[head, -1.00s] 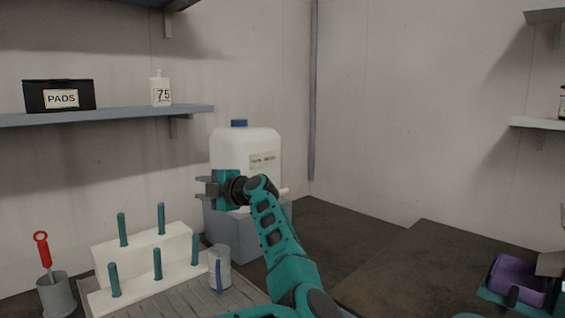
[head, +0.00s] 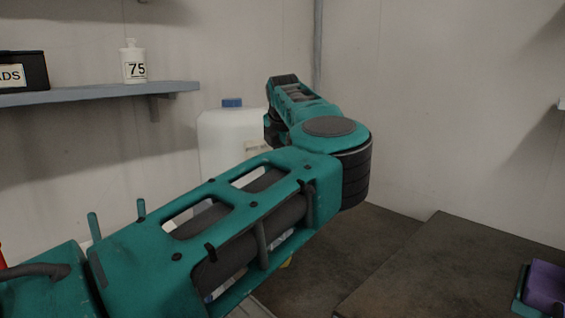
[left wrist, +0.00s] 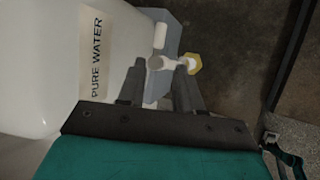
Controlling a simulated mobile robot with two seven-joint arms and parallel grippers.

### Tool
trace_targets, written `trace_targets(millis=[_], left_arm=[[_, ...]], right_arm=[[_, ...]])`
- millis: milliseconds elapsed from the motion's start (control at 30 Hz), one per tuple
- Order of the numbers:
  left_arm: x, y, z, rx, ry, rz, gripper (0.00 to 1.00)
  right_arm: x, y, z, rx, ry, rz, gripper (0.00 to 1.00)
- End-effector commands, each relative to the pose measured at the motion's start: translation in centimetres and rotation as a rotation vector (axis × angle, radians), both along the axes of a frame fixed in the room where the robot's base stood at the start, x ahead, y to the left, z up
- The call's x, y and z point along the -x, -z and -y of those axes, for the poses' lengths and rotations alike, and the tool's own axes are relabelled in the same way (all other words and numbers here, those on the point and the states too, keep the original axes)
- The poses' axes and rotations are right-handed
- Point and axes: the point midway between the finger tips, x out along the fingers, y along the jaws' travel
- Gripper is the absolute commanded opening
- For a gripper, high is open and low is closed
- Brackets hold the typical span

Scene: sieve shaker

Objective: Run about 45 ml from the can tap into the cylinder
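The white water can (head: 222,140) with a blue cap stands at the back, partly hidden by my left arm. In the left wrist view the can (left wrist: 50,60) shows its PURE WATER label. Its pale tap (left wrist: 160,63) sticks out, with a yellow six-sided part (left wrist: 194,64) beside it. My left gripper (left wrist: 160,68) is open, with its two fingers apart at the tap; I cannot tell whether they touch it. In the head view the gripper is hidden behind my arm. The cylinder cannot be made out clearly. My right gripper is not in view.
A shelf (head: 95,94) at the left holds a black pads box (head: 22,72) and a white bottle (head: 133,64) marked 75. Rack pegs (head: 94,227) show behind my arm. A purple item (head: 546,284) lies at the far right. The dark counter (head: 450,270) right of centre is clear.

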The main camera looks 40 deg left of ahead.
Motion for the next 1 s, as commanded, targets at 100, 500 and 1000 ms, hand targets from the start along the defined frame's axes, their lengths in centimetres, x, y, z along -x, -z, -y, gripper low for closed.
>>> trace_targets(millis=[100,500,1000], left_arm=[[-0.6,1.5,-0.7,0.001,-0.001,-0.005,0.35],[-3.4,7.1,-3.5,-0.002,-0.001,-0.006,0.35],[-4.9,10.0,-4.8,-0.003,-0.003,-0.003,0.35]], right_arm=[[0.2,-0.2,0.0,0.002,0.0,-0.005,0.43],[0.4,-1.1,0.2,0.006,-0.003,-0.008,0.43],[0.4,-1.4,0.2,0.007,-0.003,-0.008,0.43]])
